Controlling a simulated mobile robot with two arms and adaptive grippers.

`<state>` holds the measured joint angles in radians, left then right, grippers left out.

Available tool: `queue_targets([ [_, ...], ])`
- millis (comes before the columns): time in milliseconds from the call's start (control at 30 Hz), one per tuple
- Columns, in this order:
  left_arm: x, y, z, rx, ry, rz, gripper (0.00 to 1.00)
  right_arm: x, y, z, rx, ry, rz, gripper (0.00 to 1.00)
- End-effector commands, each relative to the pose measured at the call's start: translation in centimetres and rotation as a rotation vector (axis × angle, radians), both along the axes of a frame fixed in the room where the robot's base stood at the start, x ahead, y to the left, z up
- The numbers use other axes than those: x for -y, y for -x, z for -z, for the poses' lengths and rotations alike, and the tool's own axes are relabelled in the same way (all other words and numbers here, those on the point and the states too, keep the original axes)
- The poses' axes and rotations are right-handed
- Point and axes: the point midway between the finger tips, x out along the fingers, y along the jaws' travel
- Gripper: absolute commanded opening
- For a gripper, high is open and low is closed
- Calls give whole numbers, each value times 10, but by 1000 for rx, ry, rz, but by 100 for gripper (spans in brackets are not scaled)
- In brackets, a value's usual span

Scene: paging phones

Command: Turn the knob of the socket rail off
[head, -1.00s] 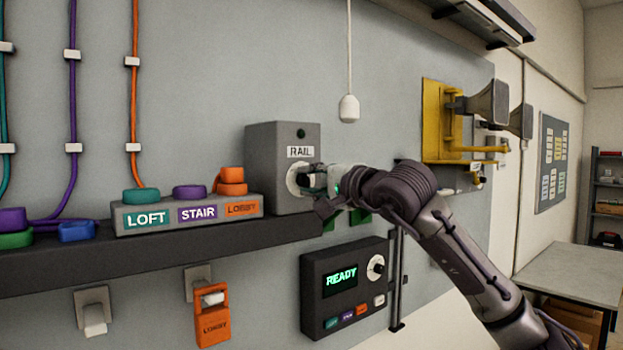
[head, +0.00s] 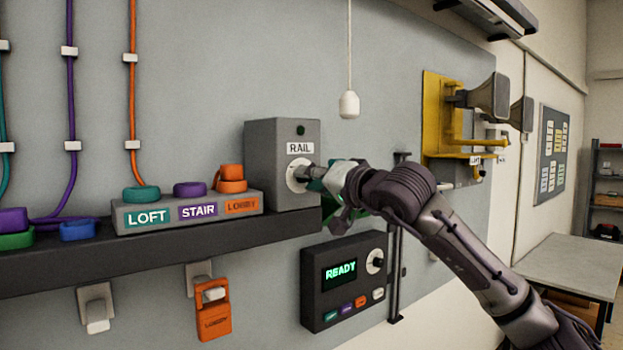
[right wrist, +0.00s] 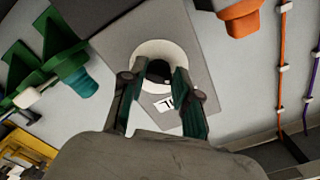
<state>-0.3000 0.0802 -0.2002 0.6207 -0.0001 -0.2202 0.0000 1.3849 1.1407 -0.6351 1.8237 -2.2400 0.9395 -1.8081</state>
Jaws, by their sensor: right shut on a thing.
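The grey socket rail box (head: 262,185), labelled RAIL, stands at the right end of the dark shelf. Its knob (head: 299,177) has a pale round plate, and a dark green lamp (head: 300,130) sits above the label. My right gripper (head: 308,176) reaches in from the right and covers part of the knob. In the right wrist view, its two green fingers (right wrist: 156,88) are shut on the dark grip of the knob (right wrist: 158,70), in front of the pale plate (right wrist: 147,49). The knob's exact setting is hard to read. My left gripper is not in view.
A READY panel (head: 318,300) is below. A pull cord (head: 349,104) hangs above; a yellow bracket with horns (head: 438,125) is right.

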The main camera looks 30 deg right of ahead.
Motion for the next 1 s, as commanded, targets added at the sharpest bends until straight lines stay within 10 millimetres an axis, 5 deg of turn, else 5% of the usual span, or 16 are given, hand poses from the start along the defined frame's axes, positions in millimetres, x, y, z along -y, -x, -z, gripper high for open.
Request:
queue_targets([
  [467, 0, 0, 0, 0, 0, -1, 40, 0, -1, 3, -4, 16, 0, 0],
  [500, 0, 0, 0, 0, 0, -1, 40, -1, -1, 3, -4, 15, 0, 34],
  [633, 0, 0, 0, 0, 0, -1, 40, 0, 0, 2, -3, 15, 0, 56],
  [1000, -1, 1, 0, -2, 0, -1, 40, 1, 4, 1, 0, 14, 1, 56],
])
